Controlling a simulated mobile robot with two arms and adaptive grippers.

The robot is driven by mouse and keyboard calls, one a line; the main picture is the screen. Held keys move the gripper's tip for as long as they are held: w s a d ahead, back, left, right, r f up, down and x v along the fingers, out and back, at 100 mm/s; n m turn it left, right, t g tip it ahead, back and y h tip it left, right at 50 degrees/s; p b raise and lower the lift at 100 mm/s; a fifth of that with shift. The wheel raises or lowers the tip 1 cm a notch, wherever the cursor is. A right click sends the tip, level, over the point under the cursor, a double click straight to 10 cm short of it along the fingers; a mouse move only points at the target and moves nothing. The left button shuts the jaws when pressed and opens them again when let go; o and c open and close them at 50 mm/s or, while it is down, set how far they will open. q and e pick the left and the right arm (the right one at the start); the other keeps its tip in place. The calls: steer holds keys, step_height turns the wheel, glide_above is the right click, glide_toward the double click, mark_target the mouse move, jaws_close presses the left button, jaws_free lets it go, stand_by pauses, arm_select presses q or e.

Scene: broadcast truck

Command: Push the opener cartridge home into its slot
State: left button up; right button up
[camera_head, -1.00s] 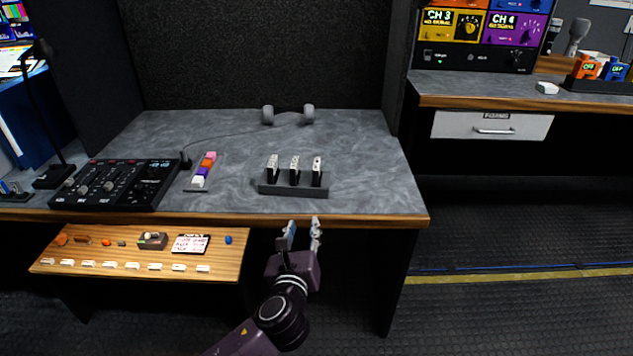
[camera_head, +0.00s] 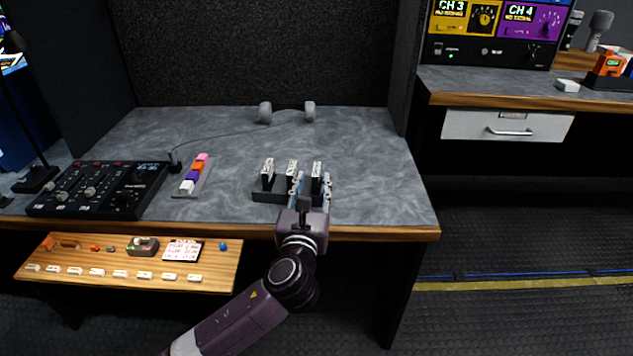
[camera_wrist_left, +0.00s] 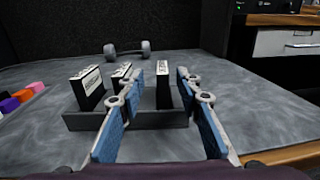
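Three black-and-white cartridges stand in a dark rack (camera_head: 268,197) on the grey desk: a left one (camera_head: 267,174), a middle one (camera_head: 291,172) and a right one (camera_head: 316,170). Their labels are too small to read, so I cannot tell which is the opener. My left gripper (camera_head: 312,180) is open at the rack's right end. In the left wrist view its blue-padded fingers (camera_wrist_left: 159,72) spread to either side of the right cartridge (camera_wrist_left: 162,90), with gaps on both sides. The slots' insides are hidden. My right gripper is not in view.
A black mixer (camera_head: 100,188) and a strip of coloured blocks (camera_head: 193,175) lie to the left. Headphones (camera_head: 287,113) lie behind the rack. A wooden pull-out shelf (camera_head: 120,283) is below the desk's front edge. Bare desk lies right of the rack.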

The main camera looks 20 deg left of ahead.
mark_target(316, 169)
arm_select(q)
steer(key=w, duration=0.2)
steer(key=w+b, duration=0.1)
steer(key=shift+w+a, duration=0.2)
steer(key=shift+w, duration=0.55)
jaws_close()
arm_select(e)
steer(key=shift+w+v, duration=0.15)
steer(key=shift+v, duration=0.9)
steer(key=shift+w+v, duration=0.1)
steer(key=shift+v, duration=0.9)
